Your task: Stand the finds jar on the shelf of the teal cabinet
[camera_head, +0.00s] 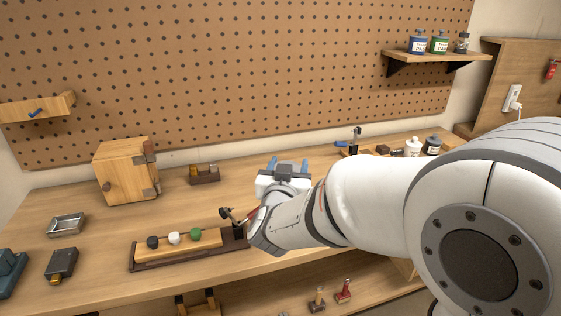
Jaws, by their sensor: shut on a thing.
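My gripper (288,166) is above the middle of the bench, with its blue fingertips pointing away from the camera. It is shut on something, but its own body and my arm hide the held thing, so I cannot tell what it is. I cannot make out a jar that is clearly the finds jar. No teal cabinet with a shelf shows. The only cabinet-like thing is a plain wooden box (120,172) with dark metal fittings, standing on the bench to the left of my gripper.
The wooden bench (85,200) has a dark tray (180,256) with coloured knobs in front and a metal tin (66,224) at left. A wall shelf (435,60) holds small jars (418,45). A white bottle (412,147) stands behind my arm. A pegboard (230,70) closes the back.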

